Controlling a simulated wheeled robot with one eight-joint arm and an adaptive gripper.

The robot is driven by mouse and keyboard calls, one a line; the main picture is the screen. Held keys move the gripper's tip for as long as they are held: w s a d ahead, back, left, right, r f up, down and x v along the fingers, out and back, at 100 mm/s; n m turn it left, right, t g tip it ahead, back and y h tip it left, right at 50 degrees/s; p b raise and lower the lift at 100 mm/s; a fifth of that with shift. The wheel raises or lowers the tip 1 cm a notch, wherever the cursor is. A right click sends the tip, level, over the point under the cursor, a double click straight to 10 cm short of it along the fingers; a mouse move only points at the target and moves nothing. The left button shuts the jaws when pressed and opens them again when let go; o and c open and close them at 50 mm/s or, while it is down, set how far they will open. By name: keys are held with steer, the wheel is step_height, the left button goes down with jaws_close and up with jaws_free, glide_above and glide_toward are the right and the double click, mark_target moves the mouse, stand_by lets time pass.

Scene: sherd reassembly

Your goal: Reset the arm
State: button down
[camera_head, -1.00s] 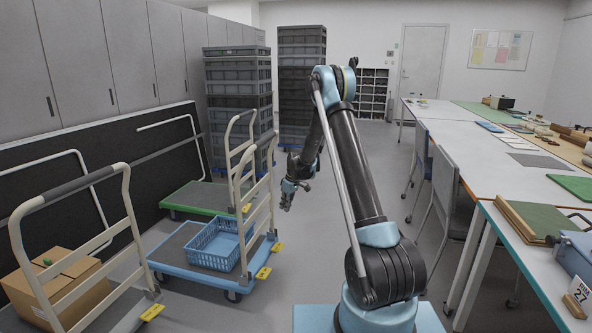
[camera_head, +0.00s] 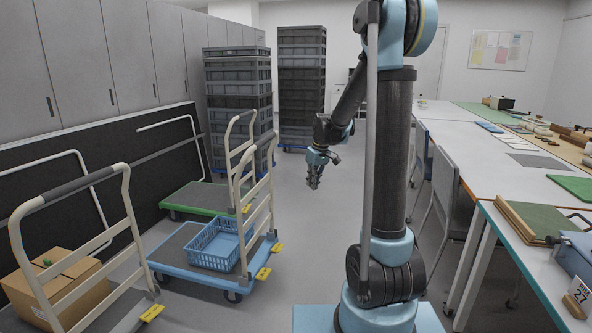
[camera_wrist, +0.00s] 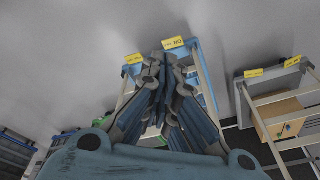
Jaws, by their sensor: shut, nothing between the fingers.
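My gripper (camera_head: 315,183) hangs in the air over the open floor, right of the carts and left of the tables. Its fingers point down and are shut with nothing between them. In the wrist view the closed fingers (camera_wrist: 168,100) fill the middle, with floor and carts beyond them. My arm (camera_head: 388,150) stands nearly upright at its lower link, with the forearm reaching down and to the left. Part of the forearm is hidden behind the upright link.
A blue cart (camera_head: 183,262) with a blue basket (camera_head: 215,247) stands at left. A green cart (camera_head: 200,198) is behind it, and a cart with a cardboard box (camera_head: 65,283) is front left. Stacked crates (camera_head: 238,95) stand at the back. Chairs (camera_head: 443,190) and a long table (camera_head: 480,150) line the right.

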steer(key=s+d+r+m, duration=0.1)
steer(key=s+d+m, duration=0.15)
steer(key=s, duration=0.65)
steer(key=s+d+r+m+h, duration=0.1)
steer(key=s+d, duration=0.3)
steer(key=s, duration=0.5)
steer(key=s+d+r+m, duration=0.1)
steer(key=s+d+m, duration=0.15)
steer(key=s, duration=0.65)
steer(key=s+d+f+m, duration=0.1)
steer(key=s+d+f, duration=0.2)
steer(key=s+f, duration=0.3)
steer(key=s, duration=0.3)
steer(key=shift+s+d+t+h, duration=0.15)
steer(key=shift+t+h, duration=0.15)
steer(key=shift+h, duration=0.1)
steer(key=shift+w+f, duration=0.2)
steer(key=shift+w, duration=0.25)
